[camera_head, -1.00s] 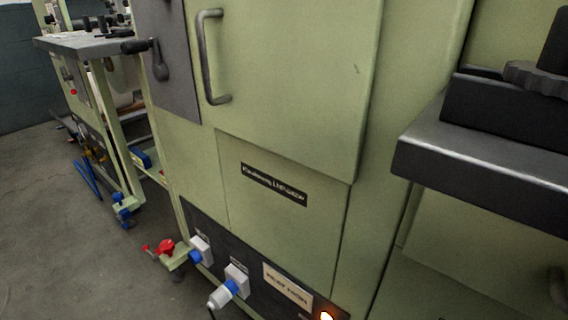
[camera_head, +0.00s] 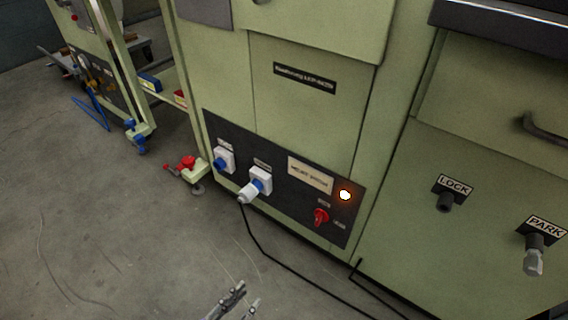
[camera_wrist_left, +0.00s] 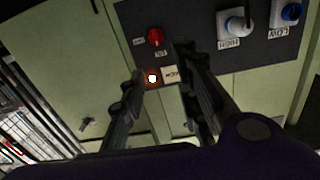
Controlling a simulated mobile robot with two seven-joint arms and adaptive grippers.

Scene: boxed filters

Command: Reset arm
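My left gripper (camera_head: 240,300) shows only at the bottom edge of the head view, over the grey floor and in front of the green machine. In the left wrist view its two dark fingers (camera_wrist_left: 160,65) stand apart with nothing between them. They point at the dark control panel (camera_head: 285,202), which holds a glowing orange lamp (camera_head: 345,195), a red rotary switch (camera_head: 320,216) and two sockets. A white and blue plug (camera_head: 255,188) with a black cable sits in one socket. The other socket (camera_head: 223,160) has a blue front. My right gripper is out of view.
A red clamp-like part (camera_head: 187,163) sits on a green foot at the left. The black cable trails over the floor. Open floor lies at lower left.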

